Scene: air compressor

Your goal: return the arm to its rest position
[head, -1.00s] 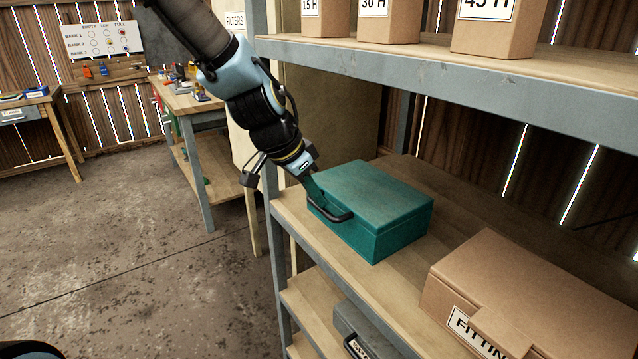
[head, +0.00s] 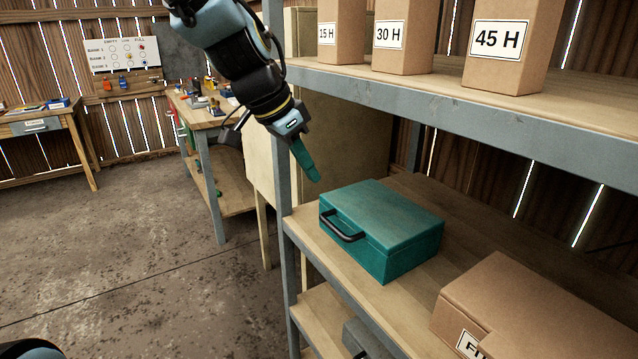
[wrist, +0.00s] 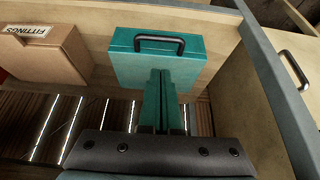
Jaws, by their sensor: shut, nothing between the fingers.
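My gripper (head: 313,176) is shut and empty, its teal fingers pressed together and pointing down. It hangs above and just left of a teal case (head: 384,222) in the head view, apart from it. The case is closed and sits on the middle shelf, with its black handle (head: 341,230) facing the shelf's front edge. In the wrist view my fingers (wrist: 163,78) overlap the lower edge of the teal case (wrist: 190,68) in the picture.
Boxes marked 15 H, 30 H and 45 H (head: 497,45) stand on the upper shelf (head: 440,92). A cardboard fittings box (head: 530,305) is right of the case. A grey upright (head: 277,170) stands close behind my gripper. The floor (head: 130,240) at left is open.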

